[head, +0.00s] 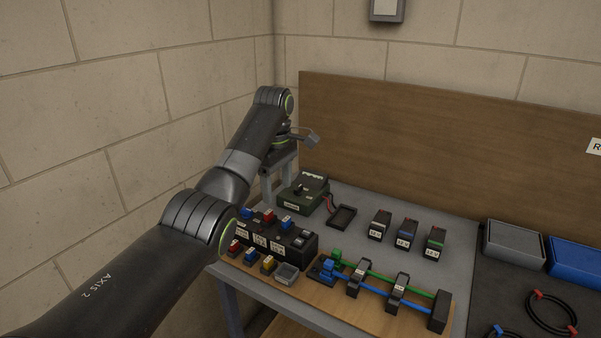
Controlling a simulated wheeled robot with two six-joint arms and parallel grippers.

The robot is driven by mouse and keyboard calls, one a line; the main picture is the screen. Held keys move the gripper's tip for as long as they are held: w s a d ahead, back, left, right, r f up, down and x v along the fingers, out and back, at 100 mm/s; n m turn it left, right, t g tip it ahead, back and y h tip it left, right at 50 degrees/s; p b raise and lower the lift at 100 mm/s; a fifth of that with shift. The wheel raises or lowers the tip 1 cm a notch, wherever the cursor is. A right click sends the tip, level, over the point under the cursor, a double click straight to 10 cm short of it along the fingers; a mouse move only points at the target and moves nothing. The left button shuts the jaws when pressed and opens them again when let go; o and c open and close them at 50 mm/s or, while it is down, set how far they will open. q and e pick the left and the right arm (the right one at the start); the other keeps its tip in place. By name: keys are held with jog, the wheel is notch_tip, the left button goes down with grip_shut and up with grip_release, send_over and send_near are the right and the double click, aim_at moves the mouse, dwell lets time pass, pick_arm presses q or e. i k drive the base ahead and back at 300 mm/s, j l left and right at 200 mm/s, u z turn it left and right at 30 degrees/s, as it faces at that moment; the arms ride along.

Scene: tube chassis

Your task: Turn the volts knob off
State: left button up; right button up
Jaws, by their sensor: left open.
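A dark green and black box-shaped device (303,198) stands at the back left of the bench, with a small dark knob (298,189) on it and leads at its right side. Its markings are too small to read, so I cannot tell the knob's setting. My left arm reaches in from the lower left, and my left gripper (310,139) is open above the device, near the wooden back panel. It looks apart from the knob and holds nothing that I can see. My right gripper is out of view.
A small black tray (353,212) lies right of the device. A black block with coloured plugs (292,244) is in front. Several labelled modules (407,233) stand to the right. A board carries green and blue tubes (375,298). Grey (513,246) and blue (578,260) bins are far right.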

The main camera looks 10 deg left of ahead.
aim_at(298, 190)
jog(key=i, duration=0.95)
